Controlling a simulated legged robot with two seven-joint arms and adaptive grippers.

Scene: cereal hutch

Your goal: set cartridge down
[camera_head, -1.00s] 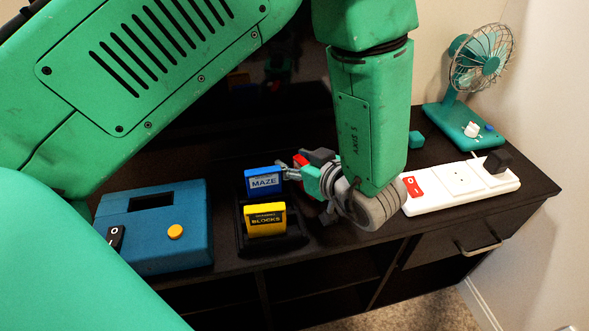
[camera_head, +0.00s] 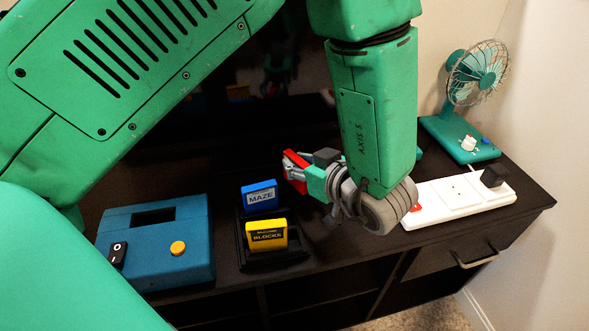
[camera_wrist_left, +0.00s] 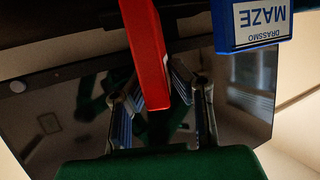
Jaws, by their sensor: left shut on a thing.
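A red cartridge (camera_head: 294,175) is held in my left gripper (camera_head: 292,162), up behind and to the right of the blue MAZE cartridge (camera_head: 259,196). In the left wrist view the red cartridge (camera_wrist_left: 150,55) sits between the two fingers (camera_wrist_left: 160,90), edge-on, with its label not readable. The MAZE cartridge (camera_wrist_left: 252,25) shows upside down at the upper right there, apart from the red one. The MAZE cartridge and the yellow BLOCKS cartridge (camera_head: 266,236) stand upright in a black holder (camera_head: 284,260). My right gripper is out of view.
A blue console (camera_head: 150,245) with a slot, black switch and orange button stands left of the holder. A white power strip (camera_head: 455,203) with a black plug lies at the right. A teal fan (camera_head: 468,100) stands behind it. A dark screen (camera_head: 240,110) is behind the gripper.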

